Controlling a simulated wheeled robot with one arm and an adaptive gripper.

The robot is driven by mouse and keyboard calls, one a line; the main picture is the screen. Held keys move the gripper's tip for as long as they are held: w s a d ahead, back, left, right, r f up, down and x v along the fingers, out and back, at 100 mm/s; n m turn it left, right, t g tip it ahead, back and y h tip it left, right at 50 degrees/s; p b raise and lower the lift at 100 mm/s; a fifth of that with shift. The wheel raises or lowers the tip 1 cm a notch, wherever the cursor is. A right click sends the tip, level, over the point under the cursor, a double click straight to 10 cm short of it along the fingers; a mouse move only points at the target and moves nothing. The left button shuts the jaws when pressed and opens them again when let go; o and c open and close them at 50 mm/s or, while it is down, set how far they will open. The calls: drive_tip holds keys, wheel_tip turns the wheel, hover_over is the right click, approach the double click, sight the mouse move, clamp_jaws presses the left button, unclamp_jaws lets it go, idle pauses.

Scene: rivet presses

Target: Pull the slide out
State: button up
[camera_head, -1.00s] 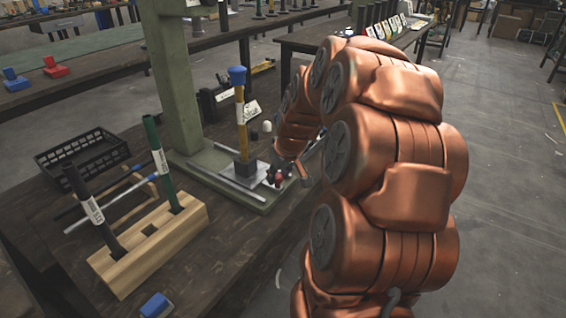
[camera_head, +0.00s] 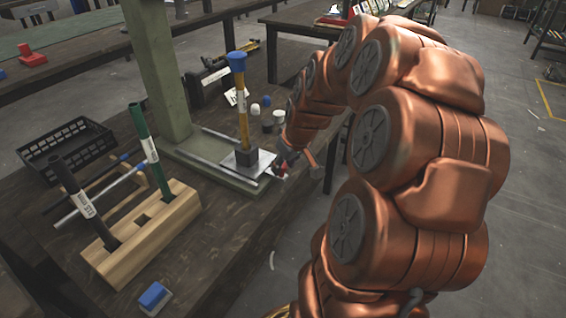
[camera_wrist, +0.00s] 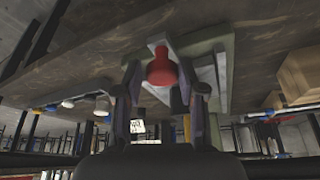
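The slide is a light metal plate (camera_head: 262,160) on a green press base. My gripper (camera_wrist: 161,80) is around the knob, one finger on each side, with very little gap. It appears shut on it; contact is partly hidden. In the head view my gripper (camera_head: 285,168) is at the plate's right edge. Metal rails (camera_head: 215,168) run beside the plate.
A green press column (camera_head: 160,80) rises behind the slide. A wooden block (camera_head: 150,235) with upright tools, a black crate (camera_head: 65,150) and a blue piece (camera_head: 154,297) are on the left of the bench. Small caps (camera_head: 266,101) stand behind. Open floor lies right.

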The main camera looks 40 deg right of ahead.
drive_tip(key=o, duration=0.3)
drive_tip(key=shift+w, duration=0.1)
drive_tip(key=shift+r, duration=0.15)
drive_tip(key=v, duration=1.1)
drive_tip(key=shift+s+r, duration=0.25)
drive_tip(key=shift+r, duration=0.1)
drive_tip(key=shift+a, duration=0.1)
drive_tip(key=s+a+r+g+p, duration=0.1)
drive_tip(key=s+a+r+p, duration=0.3)
drive_tip(key=a+r+p, duration=0.45)
drive_tip(key=s+a+r+n+g+y+p, duration=0.1)
drive_tip(key=s+a+r+g+p, duration=0.15)
drive_tip(key=a+r+p, duration=0.6)
drive_tip(key=s+a+r+g+p, duration=0.1)
drive_tip(key=s+a+r+p, duration=0.35)
drive_tip(key=p, duration=0.75)
drive_tip(key=s+a+r+g+p, duration=0.1)
drive_tip(key=s+a+r+p, duration=0.1)
drive_tip(key=s+r+p, duration=0.5)
drive_tip(key=p, duration=0.2)
drive_tip(key=shift+s+a+r+g+h+p, duration=0.3)
drive_tip(key=shift+s+a+r+g+p, duration=0.05)
drive_tip(key=shift+s+a+r, duration=0.05)
